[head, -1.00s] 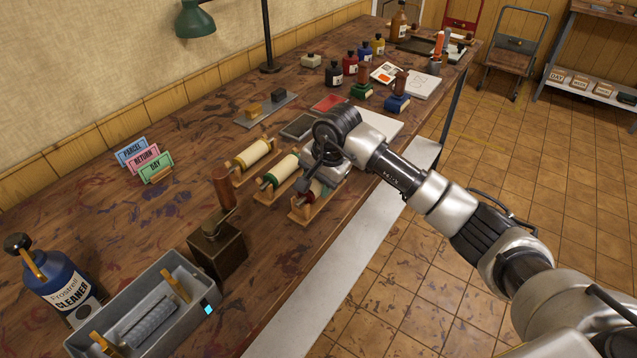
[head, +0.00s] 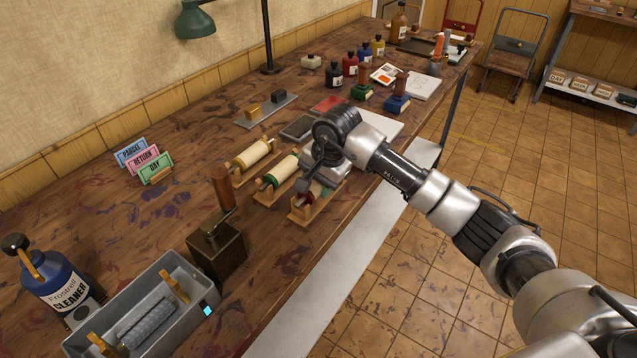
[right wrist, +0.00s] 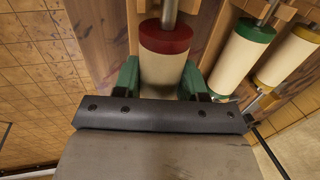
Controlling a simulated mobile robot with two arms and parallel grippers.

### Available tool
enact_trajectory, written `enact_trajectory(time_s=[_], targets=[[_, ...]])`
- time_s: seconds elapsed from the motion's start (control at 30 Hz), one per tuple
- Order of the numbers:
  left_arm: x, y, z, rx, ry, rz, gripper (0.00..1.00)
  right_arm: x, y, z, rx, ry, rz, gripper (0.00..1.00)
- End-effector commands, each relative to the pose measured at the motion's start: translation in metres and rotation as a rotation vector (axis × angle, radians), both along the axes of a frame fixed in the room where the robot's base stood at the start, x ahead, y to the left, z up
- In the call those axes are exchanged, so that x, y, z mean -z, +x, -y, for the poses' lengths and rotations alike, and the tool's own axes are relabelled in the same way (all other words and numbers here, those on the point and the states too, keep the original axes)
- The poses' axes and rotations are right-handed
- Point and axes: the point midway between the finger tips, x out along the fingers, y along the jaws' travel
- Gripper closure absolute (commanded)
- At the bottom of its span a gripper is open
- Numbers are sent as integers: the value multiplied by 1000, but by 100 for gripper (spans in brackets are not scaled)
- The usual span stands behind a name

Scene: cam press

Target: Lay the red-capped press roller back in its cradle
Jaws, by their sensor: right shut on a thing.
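The red-capped press roller (right wrist: 165,38) has a cream body and a metal axle. In the right wrist view the green fingers of my right gripper (right wrist: 160,82) are shut on either side of its body. In the head view the roller (head: 313,189) is mostly hidden under my right gripper (head: 320,180). Its wooden cradle (head: 308,216) is directly at the roller, near the table's front edge. I cannot tell whether the axle rests in the cradle or is just above it. My left gripper is not in view.
The green-capped roller (head: 281,172) and yellow-capped roller (head: 252,154) lie in cradles close by on the left. A brown block with a handle (head: 216,250) and a grey tray (head: 180,262) stand nearer. A dark pad (head: 297,127) lies behind. Several bottles and stamps stand farther back.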

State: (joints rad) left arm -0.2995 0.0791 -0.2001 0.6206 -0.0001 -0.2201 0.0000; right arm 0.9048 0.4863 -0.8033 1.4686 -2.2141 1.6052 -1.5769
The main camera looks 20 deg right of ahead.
Motion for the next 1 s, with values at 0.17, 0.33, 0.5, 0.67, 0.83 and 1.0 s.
enact_trajectory(time_s=[0.17,0.33,0.5,0.67,0.83,1.0], targets=[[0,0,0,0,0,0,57,-1,0,0,0,0,2,97],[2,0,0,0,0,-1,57,-1,1,0,0,0,3,97],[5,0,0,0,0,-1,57,-1,1,1,1,0,3,97],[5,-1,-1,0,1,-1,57,-1,1,1,1,1,2,97],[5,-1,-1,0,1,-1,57,-1,1,0,1,1,2,97],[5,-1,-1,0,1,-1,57,-1,1,0,0,0,2,97]])
